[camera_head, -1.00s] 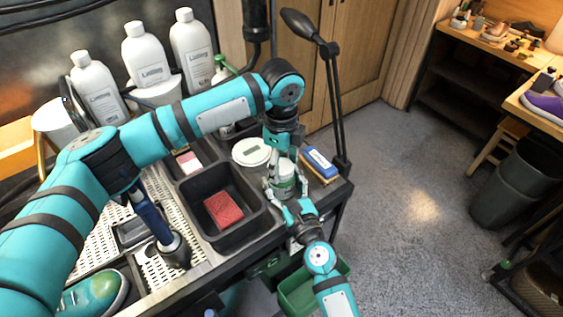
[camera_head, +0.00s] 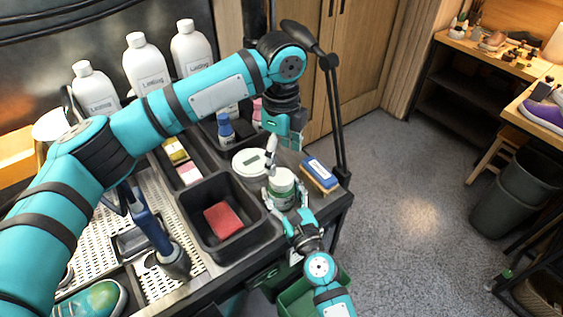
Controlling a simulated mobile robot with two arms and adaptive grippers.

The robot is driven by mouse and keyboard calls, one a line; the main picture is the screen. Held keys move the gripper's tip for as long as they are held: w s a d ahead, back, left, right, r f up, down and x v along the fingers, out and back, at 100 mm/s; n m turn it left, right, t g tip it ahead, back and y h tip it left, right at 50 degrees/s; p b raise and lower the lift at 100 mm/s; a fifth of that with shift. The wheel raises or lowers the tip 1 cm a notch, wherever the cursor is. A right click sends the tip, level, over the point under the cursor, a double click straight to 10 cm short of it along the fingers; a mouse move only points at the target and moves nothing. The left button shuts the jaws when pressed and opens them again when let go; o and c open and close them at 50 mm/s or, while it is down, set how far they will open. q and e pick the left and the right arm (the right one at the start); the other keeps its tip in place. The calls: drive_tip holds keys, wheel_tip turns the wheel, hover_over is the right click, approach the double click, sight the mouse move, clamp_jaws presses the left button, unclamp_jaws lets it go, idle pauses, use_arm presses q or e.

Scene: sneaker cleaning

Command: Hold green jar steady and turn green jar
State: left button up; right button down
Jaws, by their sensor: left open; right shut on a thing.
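The green jar (camera_head: 281,193), a small round container with a white and green body and a pale top, stands upright near the right end of the workbench. My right gripper (camera_head: 284,203) comes in from below and is shut on the jar's sides, one finger on each side. My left gripper (camera_head: 273,155) is open and empty, pointing down just above and behind the jar, apart from it. Its far finger is partly hidden by its own wrist.
A white round disc (camera_head: 249,162) lies left of the jar. A blue and tan brush (camera_head: 320,174) lies to its right, beside the black lamp (camera_head: 337,110). A black tray (camera_head: 188,198) with a red sponge (camera_head: 223,220) is left. White bottles (camera_head: 145,65) stand behind.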

sight(281, 176)
use_arm(q)
drive_tip(key=shift+r, duration=0.6)
drive_tip(key=shift+m, duration=0.3)
drive_tip(key=shift+f, duration=3.95)
drive_tip(key=c, duration=1.2)
drive_tip(key=n, duration=0.3)
drive_tip(key=shift+n, duration=0.3)
drive_tip(key=shift+c, duration=0.3)
drive_tip(key=o, duration=1.3)
drive_tip(key=shift+r, duration=0.1)
